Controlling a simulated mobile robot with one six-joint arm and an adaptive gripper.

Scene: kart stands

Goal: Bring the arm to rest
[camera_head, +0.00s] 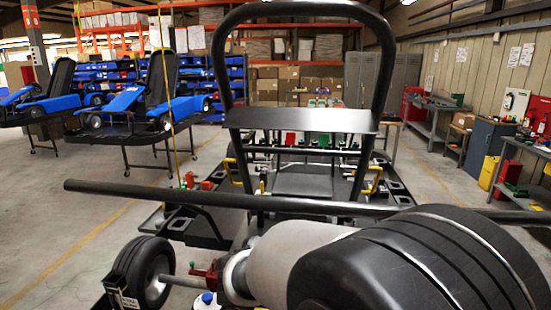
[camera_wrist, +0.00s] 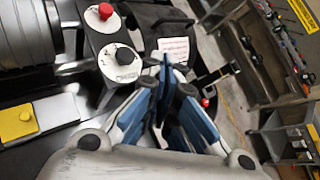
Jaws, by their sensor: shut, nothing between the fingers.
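My gripper (camera_wrist: 168,72) shows in the wrist view, its blue-and-black fingers drawn together with nothing held between them. Its tips point toward the upper middle of that view, near a white label on a dark surface. No object appears to touch the fingers. In the head view, thick grey and black links of my arm fill the lower right, in front of a dark frame. The gripper cannot be made out in the head view.
A dark frame with a tall black hoop (camera_head: 222,50) and a wheel (camera_head: 154,271) stands close ahead. Blue karts (camera_head: 125,101) sit on stands at left. A blue-grey cabinet (camera_head: 487,150) and benches line the right wall. Floor at left (camera_head: 60,215) is clear.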

